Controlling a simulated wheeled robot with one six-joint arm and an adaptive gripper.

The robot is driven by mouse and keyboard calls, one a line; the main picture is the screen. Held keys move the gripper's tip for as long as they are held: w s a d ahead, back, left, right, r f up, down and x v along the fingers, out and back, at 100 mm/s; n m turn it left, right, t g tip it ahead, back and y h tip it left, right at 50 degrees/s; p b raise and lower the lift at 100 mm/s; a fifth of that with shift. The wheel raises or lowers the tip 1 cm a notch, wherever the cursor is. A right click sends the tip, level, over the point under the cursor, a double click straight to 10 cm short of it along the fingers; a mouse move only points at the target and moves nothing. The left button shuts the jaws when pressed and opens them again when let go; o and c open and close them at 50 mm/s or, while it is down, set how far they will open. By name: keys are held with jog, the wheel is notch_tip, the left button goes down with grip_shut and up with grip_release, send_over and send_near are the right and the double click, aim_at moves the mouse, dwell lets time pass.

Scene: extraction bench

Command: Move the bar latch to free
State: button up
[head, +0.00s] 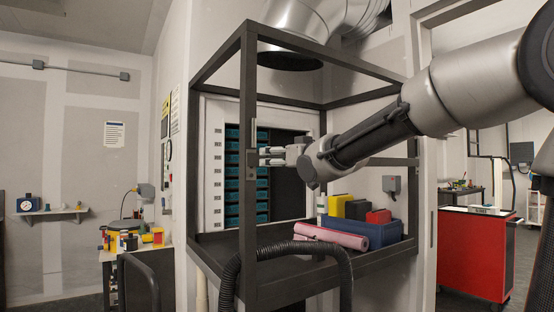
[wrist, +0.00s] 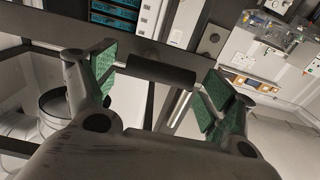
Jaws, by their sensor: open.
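The bar latch appears as a small dark plate (head: 251,159) on the front left post of the frame in the head view. In the wrist view a dark round bar (wrist: 161,73), apparently its handle, lies crosswise between my finger pads. My gripper (head: 272,156) is open, pointing left at the post at the latch's height. In the wrist view my gripper (wrist: 160,80) has its two green pads at either end of the bar, with narrow gaps showing. I cannot tell how deep the bar sits between the pads.
The dark metal frame (head: 247,100) surrounds a tray holding a pink roll (head: 331,236), a blue bin (head: 375,233) and yellow and black boxes. A ribbed black hose (head: 290,248) loops in front. A red cart (head: 473,255) stands at right. A cluttered side table is at left.

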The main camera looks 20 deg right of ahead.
jog(key=shift+x, duration=0.8)
jog(key=c, duration=1)
